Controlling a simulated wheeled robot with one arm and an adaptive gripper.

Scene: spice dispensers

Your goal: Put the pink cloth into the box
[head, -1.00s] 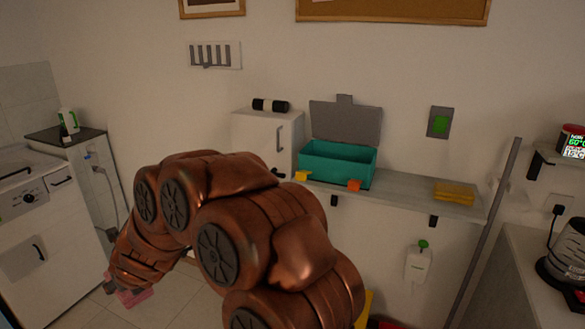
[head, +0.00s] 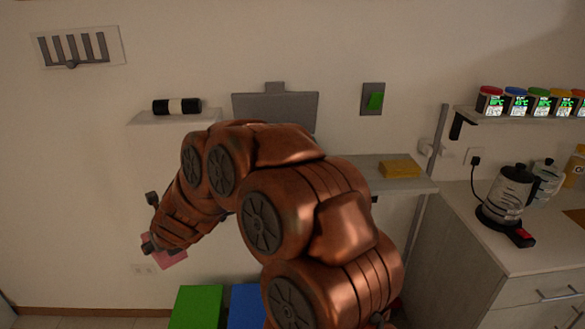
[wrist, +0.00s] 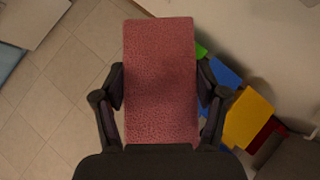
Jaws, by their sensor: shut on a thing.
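The pink cloth (wrist: 160,80) is a flat, reddish-pink rectangle in the wrist view. My gripper (wrist: 160,95) is shut on it, with one black finger at each long side. In the head view, the cloth (head: 168,256) shows at the lower left beside my gripper (head: 151,222), partly covered by it, in front of the wall. The box's raised grey lid (head: 275,108) stands against the wall behind my arm. The box's teal body is hidden behind my arm now.
A yellow sponge-like block (head: 400,169) lies on the wall shelf (head: 362,166). Green (head: 197,305) and blue (head: 246,304) bins stand below. A counter (head: 540,235) with a kettle (head: 505,195) is at right. The wrist view shows tiled floor (wrist: 62,95) at left.

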